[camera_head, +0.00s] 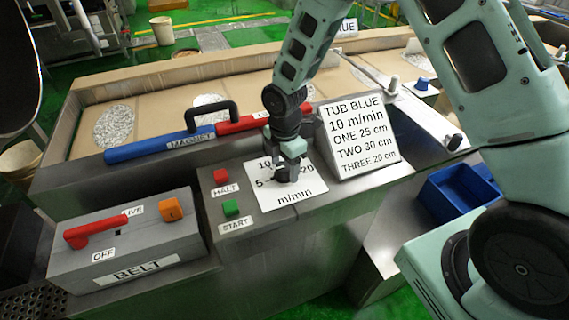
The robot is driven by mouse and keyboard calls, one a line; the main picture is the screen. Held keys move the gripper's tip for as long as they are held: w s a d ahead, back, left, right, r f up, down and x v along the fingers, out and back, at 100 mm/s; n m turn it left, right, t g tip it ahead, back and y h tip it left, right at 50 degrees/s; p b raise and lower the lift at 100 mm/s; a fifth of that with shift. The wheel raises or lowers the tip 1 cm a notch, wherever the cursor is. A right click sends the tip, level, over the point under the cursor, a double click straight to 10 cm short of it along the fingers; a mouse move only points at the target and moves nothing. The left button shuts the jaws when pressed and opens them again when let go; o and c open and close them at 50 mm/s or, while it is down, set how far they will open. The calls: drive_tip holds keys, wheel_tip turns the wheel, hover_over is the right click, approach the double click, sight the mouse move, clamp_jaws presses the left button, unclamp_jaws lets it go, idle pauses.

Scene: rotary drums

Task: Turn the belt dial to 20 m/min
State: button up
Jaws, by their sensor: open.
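The belt dial's white plate (267,195) lies on the grey console in the middle of the camera_head view. It is marked with 10 at the top left, 5 at the left, 20 at the right and "m/min" below. My gripper (285,172) points down over the middle of this plate. It is open, and its fingers hide the dial knob and its pointer. I cannot tell what the dial points at or whether the fingers touch it.
A green START button (231,208) and a red HALT button (221,176) sit left of the dial. A sign (358,132) reading "TUB BLUE 10 m/min" stands close at the right. The BELT box (125,245) with a red lever (90,232) is at left. A blue-red magnet bar (160,147) lies behind.

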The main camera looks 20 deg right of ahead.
drive_tip(key=shift+f, duration=0.3)
drive_tip(key=c, duration=1)
